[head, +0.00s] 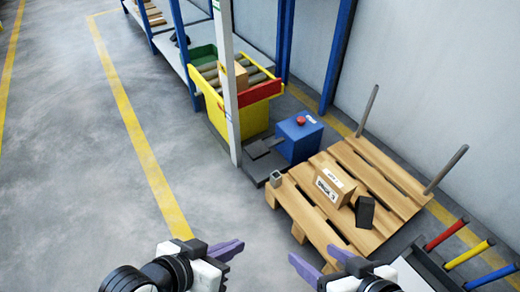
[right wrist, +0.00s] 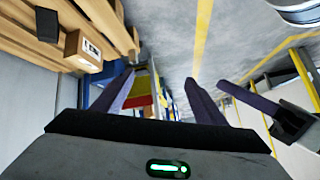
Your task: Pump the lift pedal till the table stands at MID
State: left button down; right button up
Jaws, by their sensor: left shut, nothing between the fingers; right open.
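I cannot read a height mark or tell the table's level. My left gripper (head: 238,246) is shut and empty over the floor in the foreground. My right gripper (head: 321,260) is open and empty in front of the pallet; its spread purple fingers (right wrist: 160,98) also show in the right wrist view. Both are well short of the pedal.
A wooden pallet (head: 345,229) with a carton (head: 333,188) and a dark block (head: 364,212) lies at right. A white post (head: 228,85) rises left of the pedal. A rack with coloured bars (head: 445,235) is at lower right. The floor at left is clear.

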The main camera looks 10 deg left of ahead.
aim_at(256, 151)
jog(key=u, duration=1.25)
jog(key=i, duration=1.05)
jog(key=z, duration=1.85)
jog(key=i, duration=0.5)
jog(key=u, duration=0.05)
